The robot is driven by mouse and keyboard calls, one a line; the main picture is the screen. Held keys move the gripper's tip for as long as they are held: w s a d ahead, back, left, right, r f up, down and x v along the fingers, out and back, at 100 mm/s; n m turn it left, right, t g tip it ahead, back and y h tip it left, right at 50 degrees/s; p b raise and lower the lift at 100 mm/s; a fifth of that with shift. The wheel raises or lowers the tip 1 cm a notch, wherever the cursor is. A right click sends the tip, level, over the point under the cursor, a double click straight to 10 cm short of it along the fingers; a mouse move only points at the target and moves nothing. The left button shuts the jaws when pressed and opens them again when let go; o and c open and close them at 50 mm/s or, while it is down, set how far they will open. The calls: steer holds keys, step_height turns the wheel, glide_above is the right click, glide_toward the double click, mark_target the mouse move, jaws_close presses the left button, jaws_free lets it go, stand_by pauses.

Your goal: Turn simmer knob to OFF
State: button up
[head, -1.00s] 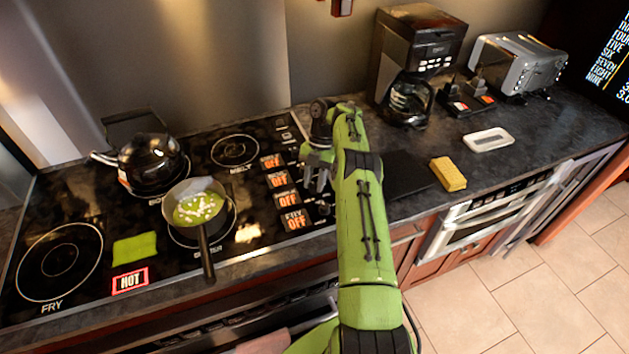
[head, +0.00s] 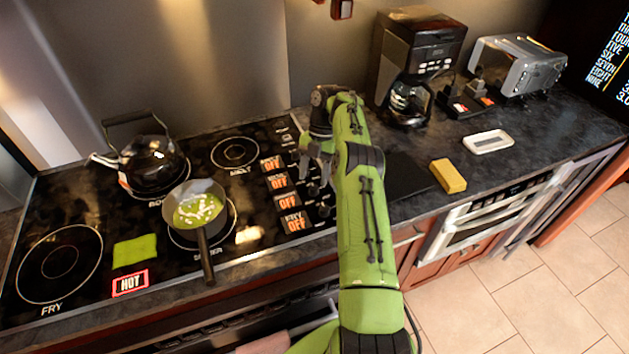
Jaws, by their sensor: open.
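The black stovetop (head: 130,207) has a column of orange OFF displays at its right side. The lowest readable one is the FRY display (head: 295,222); the others (head: 277,182) stand above it, and their labels are too small to read surely. The knobs lie just right of these displays and are partly hidden by my gripper, so I cannot tell which is the simmer knob. My gripper (head: 316,180) is open above the knob column, its fingers pointing down. I cannot tell whether it touches a knob. A pan (head: 182,195) with green contents sits on the simmer burner.
A black kettle (head: 150,165) stands on the back-left burner. A coffee maker (head: 420,50), toaster (head: 517,65), white dish (head: 488,141) and yellow sponge (head: 448,176) are right of my arm.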

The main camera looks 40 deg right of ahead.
mark_target(314, 185)
step_height(314, 185, up, 6)
steer(key=shift+f+p, duration=0.1)
steer(key=shift+p, duration=0.5)
steer(key=s+a+r+m+t+h, duration=0.1)
steer(key=s+a+r+m, duration=0.1)
steer(key=a+r+m, duration=0.5)
steer(key=s+a+r+m+t+h, duration=0.2)
steer(key=s+a+r, duration=0.1)
steer(key=a+r, duration=0.8)
steer(key=s+a+r+m+t+h, duration=0.1)
steer(key=s+a+r+m, duration=0.1)
steer(key=s+m, duration=0.3)
steer(key=s+a+r+m+t, duration=0.1)
steer(key=s+a+r+m, duration=0.15)
steer(key=s, duration=0.55)
steer(key=s+f+m+t, duration=0.3)
steer(key=s+f+m, duration=0.2)
steer(key=s, duration=0.5)
steer(key=m, duration=0.2)
steer(key=shift+s+a+f+m, duration=0.15)
steer(key=shift+f+m, duration=0.2)
steer(key=shift+f, duration=0.05)
